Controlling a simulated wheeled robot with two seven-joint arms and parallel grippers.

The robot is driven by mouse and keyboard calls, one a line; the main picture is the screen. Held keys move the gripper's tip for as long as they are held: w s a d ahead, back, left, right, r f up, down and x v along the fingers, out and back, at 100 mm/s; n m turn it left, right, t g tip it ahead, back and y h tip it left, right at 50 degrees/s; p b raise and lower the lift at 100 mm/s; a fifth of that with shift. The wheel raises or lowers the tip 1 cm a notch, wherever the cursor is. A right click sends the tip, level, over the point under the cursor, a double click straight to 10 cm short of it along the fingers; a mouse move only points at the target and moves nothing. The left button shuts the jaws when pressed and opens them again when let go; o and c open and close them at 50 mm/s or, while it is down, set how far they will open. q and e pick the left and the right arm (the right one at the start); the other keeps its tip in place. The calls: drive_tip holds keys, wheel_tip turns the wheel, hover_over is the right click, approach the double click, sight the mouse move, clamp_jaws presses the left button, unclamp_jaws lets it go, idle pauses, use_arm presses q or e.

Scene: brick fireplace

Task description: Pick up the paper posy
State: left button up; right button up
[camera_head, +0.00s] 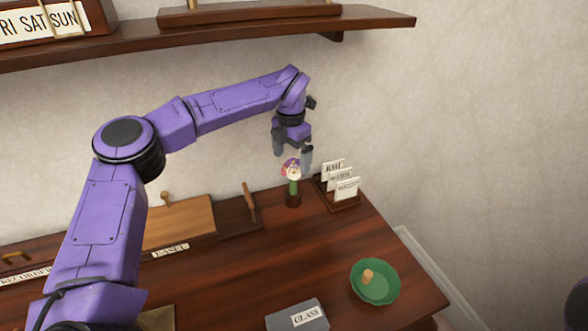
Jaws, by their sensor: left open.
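The paper posy (292,173) has a purple, white and red head on a green stem. It stands upright in a small dark holder (292,199) near the back of the wooden table. My left gripper (293,157) points down just above the posy with its fingers apart. One finger is to the left of the flower head and the other is to its right, close to it. The gripper is open and the posy still rests in its holder. I cannot tell whether a finger touches the flower. My right gripper is not in view.
A card rack (343,203) with several labelled cards stands close to the right of the posy. A green bowl (375,282) and a grey box marked GLASS (297,318) are nearer the front. A shelf (380,18) runs above.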

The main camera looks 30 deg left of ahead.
sight(293, 171)
use_arm(q)
drive_tip(key=f, duration=0.3)
drive_tip(key=w+f+p, duration=0.1)
drive_tip(key=f, duration=0.2)
drive_tip(key=shift+w+f, duration=0.1)
drive_tip(key=shift+s, duration=0.25)
drive_tip(key=shift+s+d+r, duration=0.1)
drive_tip(key=shift+r, duration=0.15)
drive_tip(key=shift+c, duration=0.9)
drive_tip(key=shift+f, duration=0.1)
drive_tip(key=c, duration=0.8)
